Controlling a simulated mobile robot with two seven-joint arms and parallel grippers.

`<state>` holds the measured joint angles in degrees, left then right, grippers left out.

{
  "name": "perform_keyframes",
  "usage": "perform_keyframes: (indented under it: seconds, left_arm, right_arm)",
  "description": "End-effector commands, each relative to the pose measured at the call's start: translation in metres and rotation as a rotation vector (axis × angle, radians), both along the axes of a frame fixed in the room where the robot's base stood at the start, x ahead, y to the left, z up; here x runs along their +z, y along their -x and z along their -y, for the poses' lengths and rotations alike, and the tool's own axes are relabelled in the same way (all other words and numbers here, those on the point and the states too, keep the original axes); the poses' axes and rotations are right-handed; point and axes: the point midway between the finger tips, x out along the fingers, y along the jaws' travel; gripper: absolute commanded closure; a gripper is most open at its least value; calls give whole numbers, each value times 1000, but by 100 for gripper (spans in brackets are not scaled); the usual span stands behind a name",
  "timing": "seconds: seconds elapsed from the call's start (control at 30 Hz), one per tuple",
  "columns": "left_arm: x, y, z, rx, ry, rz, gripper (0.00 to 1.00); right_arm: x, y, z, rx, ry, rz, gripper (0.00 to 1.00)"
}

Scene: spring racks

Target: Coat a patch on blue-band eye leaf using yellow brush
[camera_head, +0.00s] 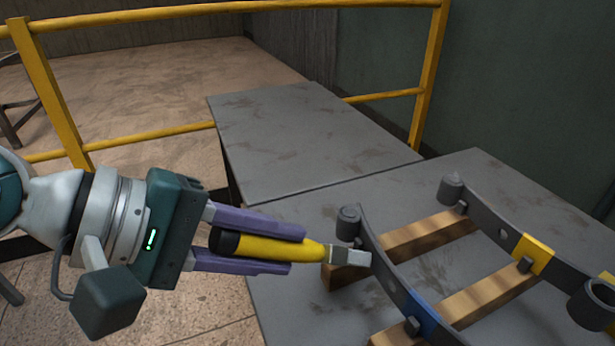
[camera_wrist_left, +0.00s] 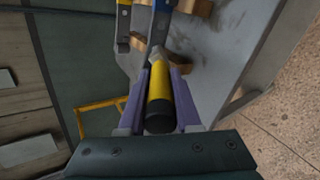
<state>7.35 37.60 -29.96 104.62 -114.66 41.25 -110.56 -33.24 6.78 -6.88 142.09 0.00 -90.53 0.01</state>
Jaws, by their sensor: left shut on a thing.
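The yellow brush (camera_head: 275,248) has a black handle end and a pale flat tip. My left gripper (camera_head: 296,250) is shut on its handle, purple fingers on either side, with the tip pointing right. In the left wrist view the brush (camera_wrist_left: 159,92) lies between the fingers. The blue-band eye leaf (camera_head: 389,274) is a dark curved strip with a rolled eye at its far end and a blue band (camera_head: 423,319). The brush tip overlaps the leaf's edge near that eye in the head view; I cannot tell whether it touches. My right gripper is not in view.
A yellow-band leaf (camera_head: 500,230) lies to the right. Both leaves rest on wooden blocks (camera_head: 428,234) on a grey table (camera_head: 285,290). A second grey table (camera_head: 300,140) behind is bare. A yellow railing (camera_head: 190,131) runs along the back.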

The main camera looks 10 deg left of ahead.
Motion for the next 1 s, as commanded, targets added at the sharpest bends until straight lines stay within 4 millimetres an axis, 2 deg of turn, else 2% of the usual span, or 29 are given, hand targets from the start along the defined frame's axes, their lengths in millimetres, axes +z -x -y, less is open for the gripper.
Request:
perform_keyframes:
  seconds: [0.4,0.7,1.0]
  left_arm:
    - [1,-3,6,0,2,0,100]
    - [3,20,20,-1,3,-2,100]
    - [2,31,27,-1,3,0,100]
  right_arm:
    - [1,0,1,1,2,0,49]
    - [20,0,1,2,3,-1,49]
    - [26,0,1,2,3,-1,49]
